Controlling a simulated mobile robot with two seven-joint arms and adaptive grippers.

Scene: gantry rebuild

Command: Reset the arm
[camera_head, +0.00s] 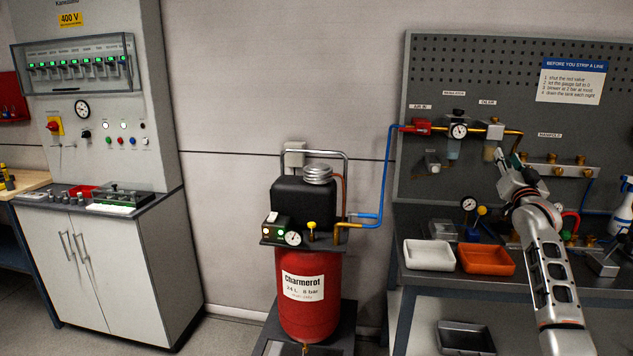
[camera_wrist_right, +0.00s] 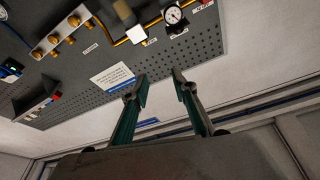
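My right arm comes in from the lower right of the head view. Its gripper (camera_head: 507,160) is raised in front of the grey pegboard (camera_head: 440,72), just below the brass air line and next to the oiler (camera_head: 490,150). I cannot tell from the head view whether it touches anything there. In the right wrist view the two fingers of the gripper (camera_wrist_right: 160,82) stand apart with nothing between them, and the board shows upside down beyond them. My left arm and gripper are not in view.
The bench below holds a white tray (camera_head: 430,264), an orange tray (camera_head: 512,268), a gauge (camera_head: 468,203) and a spray bottle (camera_head: 621,212). A red compressor tank (camera_head: 300,325) stands left of it, joined by a blue hose (camera_head: 384,185). A control cabinet (camera_head: 115,270) is at far left.

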